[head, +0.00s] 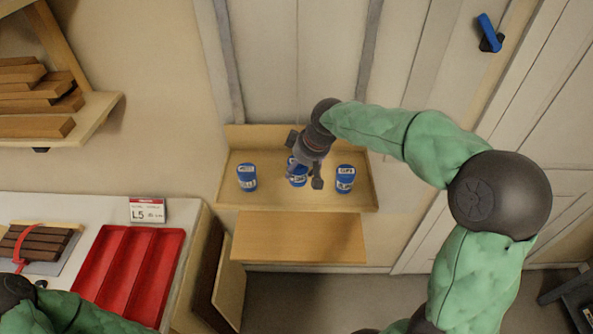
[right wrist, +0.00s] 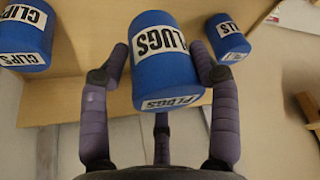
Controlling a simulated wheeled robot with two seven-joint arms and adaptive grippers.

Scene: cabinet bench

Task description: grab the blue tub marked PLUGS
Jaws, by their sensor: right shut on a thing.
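The blue tub marked PLUGS (right wrist: 166,78) fills the middle of the right wrist view, between my right gripper's fingers. In the head view, the tub (head: 297,181) is the middle one of three and is partly covered by the gripper. My right gripper (head: 304,166) is shut on it, with fingers on both sides. I cannot tell whether the tub is raised off the shelf. My left gripper is out of view; only part of my left arm shows at the lower left of the head view.
A blue tub marked CLIPS (head: 345,179) stands to the right on the wooden shelf (head: 270,201). Another blue tub (head: 247,177), its label hard to read, stands to the left. A red divided tray (head: 130,272) lies on the bench at left. A raised back edge borders the shelf.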

